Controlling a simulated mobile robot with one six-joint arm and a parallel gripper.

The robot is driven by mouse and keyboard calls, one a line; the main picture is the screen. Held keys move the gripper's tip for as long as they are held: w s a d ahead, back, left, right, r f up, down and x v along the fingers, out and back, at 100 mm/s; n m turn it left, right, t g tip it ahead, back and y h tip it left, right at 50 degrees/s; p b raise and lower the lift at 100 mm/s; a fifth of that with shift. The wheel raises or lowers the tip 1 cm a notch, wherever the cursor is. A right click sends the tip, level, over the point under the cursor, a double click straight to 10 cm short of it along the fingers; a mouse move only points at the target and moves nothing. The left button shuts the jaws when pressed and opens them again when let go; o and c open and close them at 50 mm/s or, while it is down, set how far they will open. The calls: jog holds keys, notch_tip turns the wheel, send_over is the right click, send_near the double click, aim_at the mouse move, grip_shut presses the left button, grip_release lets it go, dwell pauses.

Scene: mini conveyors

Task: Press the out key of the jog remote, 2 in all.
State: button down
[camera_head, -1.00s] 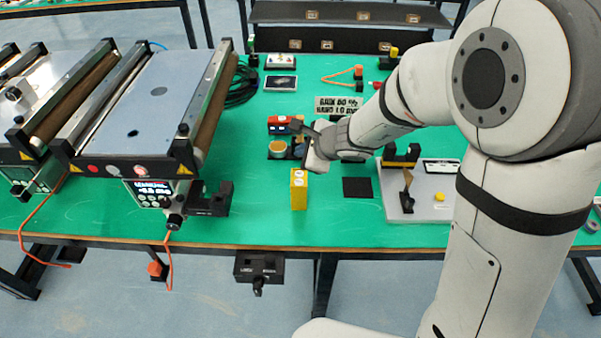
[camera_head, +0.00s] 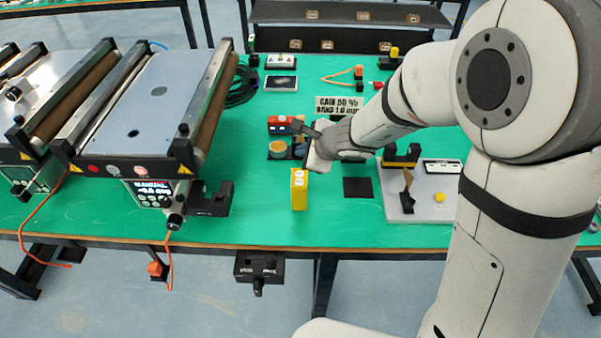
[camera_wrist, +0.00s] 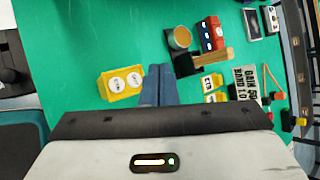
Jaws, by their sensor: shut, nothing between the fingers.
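The jog remote is a yellow box (camera_head: 299,190) standing near the front of the green table, with two round white keys on its top. It also shows in the wrist view (camera_wrist: 121,84), just left of my fingers; the key lettering is too small to read surely. My gripper (camera_wrist: 158,78) is shut and empty, its fingertips beside the remote's right end and apart from the keys in that view. In the head view my gripper (camera_head: 309,164) is just above and behind the remote, with its fingertips partly hidden by the wrist.
A conveyor (camera_head: 138,108) with a small display stands to the left. A red device (camera_head: 279,124) and a round tan-topped part (camera_wrist: 181,38) lie behind the remote. A grey board (camera_head: 424,207) with a yellow button is to the right. Green table around the remote's front is clear.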

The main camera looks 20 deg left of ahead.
jog(key=s+d+r+n+g, duration=0.1)
jog(key=s+d+r+n, duration=0.65)
jog(key=d, duration=0.25)
jog(key=s+d+r+n+h, duration=0.1)
jog(key=s+d+n+h, duration=0.2)
jog(key=s+d, duration=0.3)
jog(key=s+d+r+n+g+h, duration=0.1)
jog(key=s+d+n+h, duration=0.3)
jog(key=d, duration=1)
jog(key=shift+s+r+n+h, duration=0.15)
jog(key=shift+s+n+h, duration=0.15)
jog(key=shift+s+n, duration=0.5)
